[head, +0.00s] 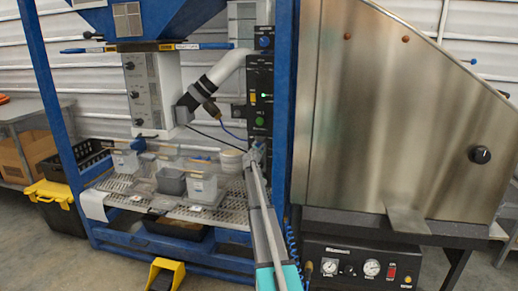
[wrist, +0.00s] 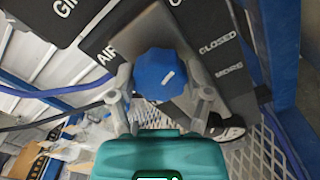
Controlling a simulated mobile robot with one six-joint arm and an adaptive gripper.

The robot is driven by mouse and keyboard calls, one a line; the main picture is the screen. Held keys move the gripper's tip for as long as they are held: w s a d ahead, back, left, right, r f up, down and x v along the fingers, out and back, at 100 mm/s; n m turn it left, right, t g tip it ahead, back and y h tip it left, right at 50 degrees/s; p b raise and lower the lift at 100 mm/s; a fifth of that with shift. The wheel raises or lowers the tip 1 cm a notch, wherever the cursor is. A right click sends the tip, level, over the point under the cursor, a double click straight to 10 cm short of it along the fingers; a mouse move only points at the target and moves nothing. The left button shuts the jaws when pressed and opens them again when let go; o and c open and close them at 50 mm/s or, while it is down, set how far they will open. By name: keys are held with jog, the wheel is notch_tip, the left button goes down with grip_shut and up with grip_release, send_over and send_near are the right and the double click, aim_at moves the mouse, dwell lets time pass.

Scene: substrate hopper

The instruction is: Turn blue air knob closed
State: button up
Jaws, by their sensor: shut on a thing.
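The blue air knob (wrist: 158,72) is in the upper middle of the wrist view, on a dark panel (wrist: 222,62) lettered "AIR", "CLOSED" and "MORE". A short white mark shows on its face. My gripper (wrist: 161,92) has one grey finger on each side of the knob and is shut on it. In the head view my gripper (head: 256,156) is at the lower end of the black control column (head: 260,85), beside the blue frame post. The knob cannot be made out there, as my arm and gripper cover that spot.
The blue frame post (head: 283,110) stands close to the right of my gripper, with a steel hopper (head: 390,110) beyond it. A mesh shelf (head: 225,211) with several tubs lies to the left. A blue hose (head: 232,132) hangs near the column.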

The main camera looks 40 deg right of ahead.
jog(key=m, duration=0.7)
jog(key=shift+d, duration=0.1)
jog(key=m, duration=0.6)
jog(key=shift+m, duration=0.4)
jog(key=o, duration=1.1)
jog(key=shift+o, duration=0.2)
jog(key=shift+n, duration=0.5)
